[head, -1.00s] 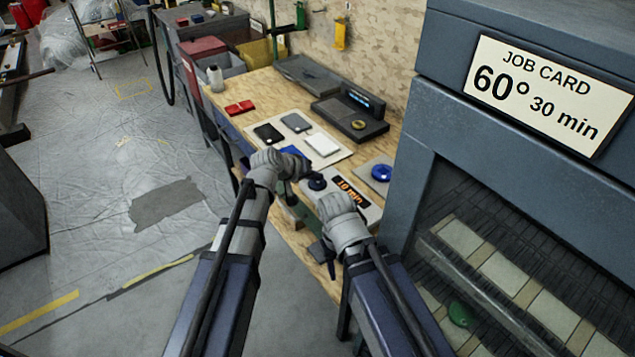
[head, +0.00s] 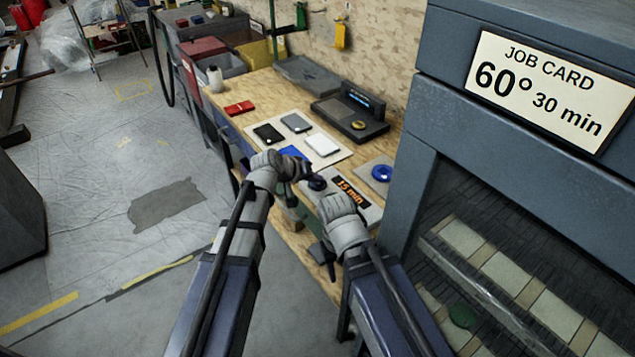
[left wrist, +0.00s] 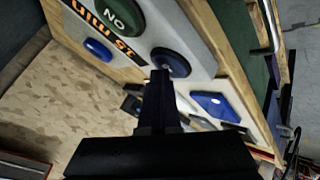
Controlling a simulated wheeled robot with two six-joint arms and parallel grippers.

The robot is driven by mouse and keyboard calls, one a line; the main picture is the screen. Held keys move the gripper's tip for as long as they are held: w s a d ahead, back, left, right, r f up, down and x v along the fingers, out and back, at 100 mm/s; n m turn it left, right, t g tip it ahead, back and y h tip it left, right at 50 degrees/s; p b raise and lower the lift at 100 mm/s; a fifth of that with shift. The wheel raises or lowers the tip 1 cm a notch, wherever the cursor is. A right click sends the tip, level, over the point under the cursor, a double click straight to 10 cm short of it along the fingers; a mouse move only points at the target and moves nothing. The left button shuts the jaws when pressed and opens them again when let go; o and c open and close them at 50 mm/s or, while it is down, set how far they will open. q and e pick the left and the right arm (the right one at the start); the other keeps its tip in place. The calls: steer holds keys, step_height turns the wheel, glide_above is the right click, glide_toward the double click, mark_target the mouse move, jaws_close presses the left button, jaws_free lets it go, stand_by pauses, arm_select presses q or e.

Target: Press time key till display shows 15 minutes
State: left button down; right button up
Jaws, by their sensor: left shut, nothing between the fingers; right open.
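The control panel (head: 373,213) lies on the wooden bench, and its display (head: 350,191) reads "15 min" in orange. The display shows upside down in the left wrist view (left wrist: 103,42). A round dark blue key (head: 317,184) sits beside the display, and it also shows in the left wrist view (left wrist: 174,61). A green "ON" button (left wrist: 118,14) is on the same panel. My left gripper (head: 309,175) is shut and empty, its tip at the key's edge; I cannot tell whether it touches. My right gripper (head: 325,262) is open, low at the bench's front edge.
A job card (head: 548,90) on the grey machine at right reads "60° 30 min". A plate with a blue button (head: 382,173) lies beyond the panel. A board with dark and white tiles (head: 322,144), a red item (head: 239,108) and a dark device (head: 352,117) are further back.

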mark_target(315, 185)
arm_select(q)
steer(key=shift+r, duration=0.1)
steer(key=shift+r+p, duration=0.7)
steer(key=shift+p, duration=0.05)
step_height(315, 185, up, 5)
steer(key=p, duration=0.5)
stand_by(0.6)
